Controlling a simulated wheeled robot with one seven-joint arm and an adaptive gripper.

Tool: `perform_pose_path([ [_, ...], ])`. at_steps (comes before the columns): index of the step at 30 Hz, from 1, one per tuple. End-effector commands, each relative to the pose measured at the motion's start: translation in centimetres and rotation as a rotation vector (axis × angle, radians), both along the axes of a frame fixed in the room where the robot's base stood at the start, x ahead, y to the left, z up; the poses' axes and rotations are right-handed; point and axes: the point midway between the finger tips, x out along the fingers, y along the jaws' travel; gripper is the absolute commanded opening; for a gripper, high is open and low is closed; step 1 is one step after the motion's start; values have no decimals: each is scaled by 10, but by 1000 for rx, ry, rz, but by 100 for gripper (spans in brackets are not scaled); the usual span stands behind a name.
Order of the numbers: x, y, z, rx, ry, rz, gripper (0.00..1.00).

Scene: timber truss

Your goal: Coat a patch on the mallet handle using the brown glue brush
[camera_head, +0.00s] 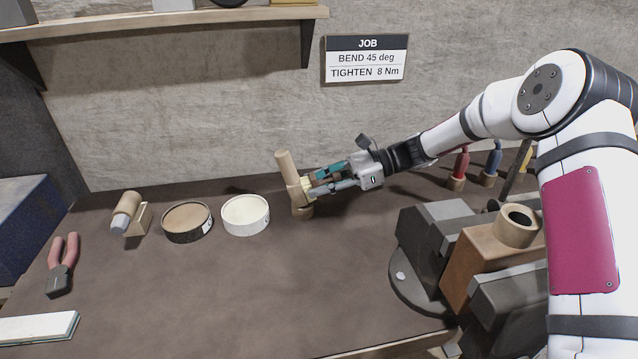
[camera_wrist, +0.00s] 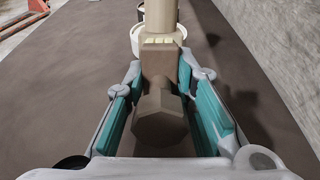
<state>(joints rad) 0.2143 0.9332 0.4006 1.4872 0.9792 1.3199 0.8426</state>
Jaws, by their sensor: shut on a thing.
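No coated patch can be made out.
A cream-filled pot (camera_head: 246,215) and a brown-filled pot (camera_head: 187,221) stand left of the handle. A wooden piece with a grey end (camera_head: 126,213) rests on a stand. Pliers (camera_head: 62,264) lie far left. A vise holding a wooden block (camera_head: 480,258) stands at right. The front middle is clear.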

Motion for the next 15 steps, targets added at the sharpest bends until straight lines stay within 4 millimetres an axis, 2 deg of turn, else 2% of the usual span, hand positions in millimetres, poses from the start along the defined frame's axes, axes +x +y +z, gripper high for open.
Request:
perform_pose_path([
  [5, 2, -5, 2, 1, 0, 1, 2],
  [15, 10, -34, 10, 1, -1, -1, 2],
])
